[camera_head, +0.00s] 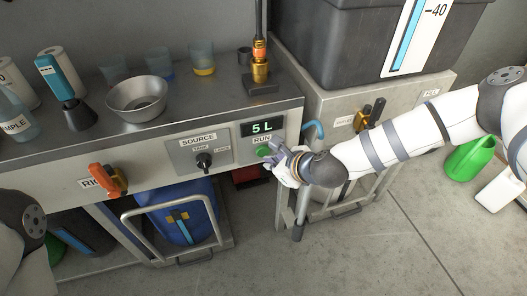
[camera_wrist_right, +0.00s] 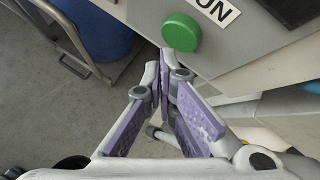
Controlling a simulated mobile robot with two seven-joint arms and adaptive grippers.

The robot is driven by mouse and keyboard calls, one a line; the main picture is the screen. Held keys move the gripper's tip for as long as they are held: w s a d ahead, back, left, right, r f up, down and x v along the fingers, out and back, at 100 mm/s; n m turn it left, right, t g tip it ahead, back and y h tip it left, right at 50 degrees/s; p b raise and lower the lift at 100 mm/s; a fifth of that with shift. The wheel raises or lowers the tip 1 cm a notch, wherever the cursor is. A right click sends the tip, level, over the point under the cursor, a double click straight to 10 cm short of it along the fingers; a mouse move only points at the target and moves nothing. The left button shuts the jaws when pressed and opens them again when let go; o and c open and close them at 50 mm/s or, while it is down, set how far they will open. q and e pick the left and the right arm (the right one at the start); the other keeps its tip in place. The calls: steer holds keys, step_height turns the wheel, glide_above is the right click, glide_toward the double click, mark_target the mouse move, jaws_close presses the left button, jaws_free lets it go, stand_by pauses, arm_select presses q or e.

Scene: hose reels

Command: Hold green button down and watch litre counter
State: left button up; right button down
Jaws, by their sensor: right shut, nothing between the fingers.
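The green button (camera_head: 264,151) sits on the bench's front panel under the label RUN. It also shows in the right wrist view (camera_wrist_right: 181,32) as a round green cap, partly overlapped by nothing. The litre counter (camera_head: 262,127) is a dark display just above it and reads 5 L in green. My right gripper (camera_head: 271,157) is shut and empty, its fingertips right by the button in the head view. In the right wrist view my right gripper (camera_wrist_right: 170,62) has its tips just below the cap. I cannot tell whether they touch it. My left gripper is out of view.
A SOURCE selector knob (camera_head: 204,160) is left of the button. An orange-handled valve (camera_head: 108,180) is further left. A blue drum (camera_head: 180,215) stands under the bench behind a metal frame. A metal bowl (camera_head: 138,97) stands on the bench. A green container (camera_head: 468,158) is on the floor at right.

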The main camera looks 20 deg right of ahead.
arm_select(q)
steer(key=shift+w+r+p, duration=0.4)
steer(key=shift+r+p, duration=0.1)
steer(key=shift+p, duration=0.05)
arm_select(e)
steer(key=s, duration=0.5)
steer(key=shift+d, duration=0.1)
steer(key=s+a+f+n+g+p, duration=0.1)
steer(key=s+a+n+g, duration=0.1)
steer(key=s+n, duration=0.55)
steer(key=s+a+f+n+g+p, duration=0.1)
steer(key=s+n+g+p, duration=0.2)
steer(key=s, duration=0.8)
steer(key=s+a+f+n+g, duration=0.2)
steer(key=s+n, duration=0.4)
steer(key=s, duration=0.3)
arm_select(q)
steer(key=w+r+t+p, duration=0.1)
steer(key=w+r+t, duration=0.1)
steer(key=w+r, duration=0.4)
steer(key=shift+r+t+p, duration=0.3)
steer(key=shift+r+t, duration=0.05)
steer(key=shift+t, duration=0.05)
arm_select(e)
steer(key=s+d+r+n+g+h, duration=0.3)
steer(key=s+d+r+n+g, duration=0.1)
steer(key=s+d+n, duration=0.7)
steer(key=s+d, duration=0.1)
steer(key=s, duration=0.2)
steer(key=shift+s+r, duration=0.2)
